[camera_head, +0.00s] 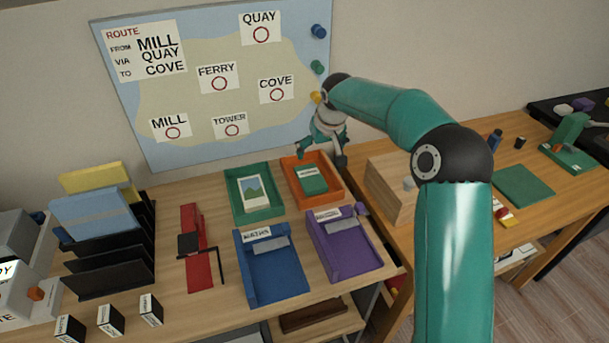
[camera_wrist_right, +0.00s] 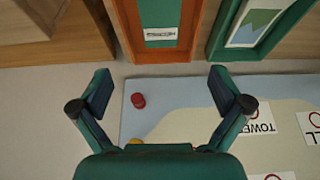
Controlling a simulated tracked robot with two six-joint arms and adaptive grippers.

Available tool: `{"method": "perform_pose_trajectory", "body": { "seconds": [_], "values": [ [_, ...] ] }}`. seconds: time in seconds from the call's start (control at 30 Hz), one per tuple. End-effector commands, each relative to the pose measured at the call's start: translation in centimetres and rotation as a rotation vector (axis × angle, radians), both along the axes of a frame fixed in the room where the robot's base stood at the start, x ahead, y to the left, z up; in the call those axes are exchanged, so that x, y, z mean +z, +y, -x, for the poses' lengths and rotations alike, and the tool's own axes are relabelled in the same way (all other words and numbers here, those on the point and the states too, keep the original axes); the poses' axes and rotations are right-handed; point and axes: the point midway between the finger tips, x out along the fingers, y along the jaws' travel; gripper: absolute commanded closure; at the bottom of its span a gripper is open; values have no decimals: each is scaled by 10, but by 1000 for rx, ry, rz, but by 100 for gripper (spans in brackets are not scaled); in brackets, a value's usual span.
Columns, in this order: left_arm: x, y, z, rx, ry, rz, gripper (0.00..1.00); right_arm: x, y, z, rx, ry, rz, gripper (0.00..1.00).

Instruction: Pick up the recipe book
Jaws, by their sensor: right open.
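A small green book (camera_head: 311,179) with a white label lies in the orange tray (camera_head: 337,203) at the back of the desk. The label is too small to read surely; this looks like the recipe book. In the right wrist view the book (camera_wrist_right: 159,12) shows at the top, inside the orange tray (camera_wrist_right: 193,30). My right gripper (camera_head: 321,155) is behind and above the tray, close to the wall map, and apart from the book. In the right wrist view its two fingers (camera_wrist_right: 161,80) are spread with nothing between them. My left gripper is not in view.
A green tray (camera_head: 231,196) with a picture card stands left of the orange tray. Blue (camera_head: 277,296) and purple (camera_head: 349,271) trays stand in front. A wooden box (camera_head: 388,190) is to the right. The map board (camera_head: 190,85) is on the wall behind.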

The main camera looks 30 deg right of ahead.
Motion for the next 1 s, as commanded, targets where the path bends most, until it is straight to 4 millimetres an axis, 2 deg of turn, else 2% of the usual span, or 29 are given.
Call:
{"method": "perform_pose_trajectory", "body": {
  "seconds": [0.4,0.5,0.77,1.0],
  "values": [
    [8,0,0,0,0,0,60,-79,-2,-35,9,4,-2,0],
    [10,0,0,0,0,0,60,-90,-3,-40,9,4,-2,0],
    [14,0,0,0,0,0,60,-104,-5,-45,10,3,-1,0],
    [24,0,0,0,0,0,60,-135,-10,-57,10,3,-1,0]
  ]
}}
